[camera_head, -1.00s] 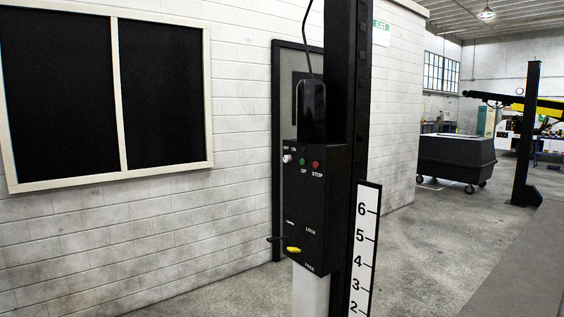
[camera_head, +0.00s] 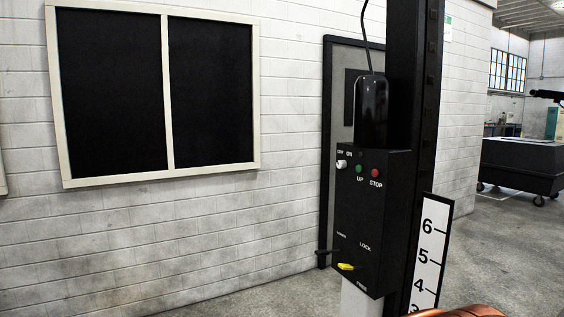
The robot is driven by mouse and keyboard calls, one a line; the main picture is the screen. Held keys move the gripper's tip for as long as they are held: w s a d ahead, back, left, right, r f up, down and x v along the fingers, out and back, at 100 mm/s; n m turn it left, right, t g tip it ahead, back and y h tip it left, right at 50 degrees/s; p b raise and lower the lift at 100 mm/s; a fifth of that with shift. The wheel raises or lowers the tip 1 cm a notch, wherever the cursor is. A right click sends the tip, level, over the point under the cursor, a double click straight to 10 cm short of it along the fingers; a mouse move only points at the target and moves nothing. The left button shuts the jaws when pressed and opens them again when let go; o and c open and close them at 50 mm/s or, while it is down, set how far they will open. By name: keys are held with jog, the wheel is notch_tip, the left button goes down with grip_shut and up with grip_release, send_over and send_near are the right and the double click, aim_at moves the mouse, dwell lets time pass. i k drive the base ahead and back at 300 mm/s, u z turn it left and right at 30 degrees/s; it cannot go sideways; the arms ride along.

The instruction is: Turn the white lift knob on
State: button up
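The white lift knob (camera_head: 341,164) sits at the upper left of the black control box (camera_head: 366,226), below the small OFF and ON labels. I cannot tell exactly which label it points at. A green UP button (camera_head: 359,169) and a red STOP button (camera_head: 375,173) are to its right. A yellow lever (camera_head: 346,267) and a dark lever are low on the box. My gripper is not in view.
The box is fixed to a black post (camera_head: 413,110) with a numbered white scale (camera_head: 430,250) at its right. A white brick wall with a dark two-pane board (camera_head: 168,95) stands at the left. A black wheeled bin (camera_head: 520,166) is at the far right. A copper-coloured rounded part shows at the bottom edge.

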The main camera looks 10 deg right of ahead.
aim_at(341, 164)
jog(key=u, duration=0.5)
jog(key=i, duration=1.8)
jog(key=z, duration=0.1)
